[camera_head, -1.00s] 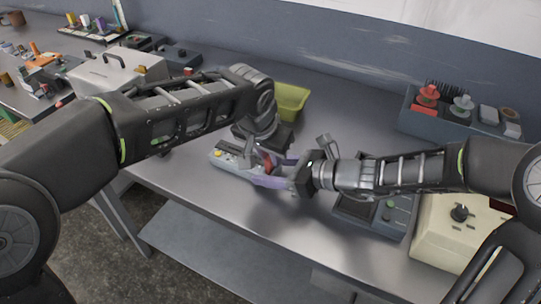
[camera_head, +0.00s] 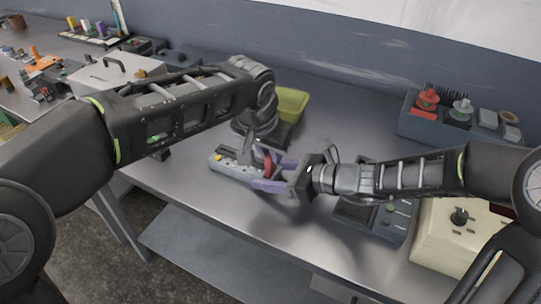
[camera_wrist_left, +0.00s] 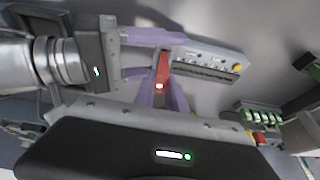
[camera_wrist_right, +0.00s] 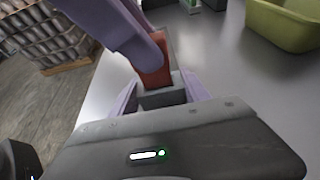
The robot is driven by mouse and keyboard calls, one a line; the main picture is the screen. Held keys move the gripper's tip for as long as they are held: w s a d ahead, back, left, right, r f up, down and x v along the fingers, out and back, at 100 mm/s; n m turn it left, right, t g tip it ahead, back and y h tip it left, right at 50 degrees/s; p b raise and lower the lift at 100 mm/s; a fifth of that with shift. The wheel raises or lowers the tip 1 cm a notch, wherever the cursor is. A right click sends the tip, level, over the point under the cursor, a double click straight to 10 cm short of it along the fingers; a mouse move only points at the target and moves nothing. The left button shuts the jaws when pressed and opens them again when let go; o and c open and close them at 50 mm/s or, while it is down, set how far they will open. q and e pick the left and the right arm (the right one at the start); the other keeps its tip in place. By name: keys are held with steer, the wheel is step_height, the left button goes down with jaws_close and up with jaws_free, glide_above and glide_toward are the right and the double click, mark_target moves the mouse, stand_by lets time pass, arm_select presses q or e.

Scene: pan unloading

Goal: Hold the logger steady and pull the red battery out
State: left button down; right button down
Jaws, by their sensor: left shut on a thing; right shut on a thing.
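The logger (camera_head: 232,168) is a long grey box with a yellow button, lying near the table's front edge. It also shows in the left wrist view (camera_wrist_left: 208,66). The red battery (camera_head: 268,163) stands at its right end and shows in the left wrist view (camera_wrist_left: 163,66) and right wrist view (camera_wrist_right: 156,66). My left gripper (camera_wrist_left: 164,92) is shut on the battery from behind. My right gripper (camera_wrist_right: 160,97) is shut on the logger's grey end, its purple fingers on either side. The battery's lower end meets the grey end; how deep it sits is hidden.
A yellow-green bin (camera_head: 291,103) stands behind the grippers. A dark tray device (camera_head: 385,212) and a cream box with a knob (camera_head: 450,235) lie to the right. A blue-grey rack (camera_head: 455,125) is at the back right. The table's middle back is clear.

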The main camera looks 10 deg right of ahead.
arm_select(q)
steer(key=shift+r, duration=1.4)
arm_select(e)
steer(key=shift+c, duration=2.2)
jaws_free()
steer(key=shift+d, duration=0.1)
steer(key=v, duration=1.1)
steer(key=shift+s+d+r, duration=0.2)
steer(key=shift+s+d, duration=0.05)
steer(key=shift+d, duration=0.1)
arm_select(q)
steer(key=shift+s+f, duration=0.1)
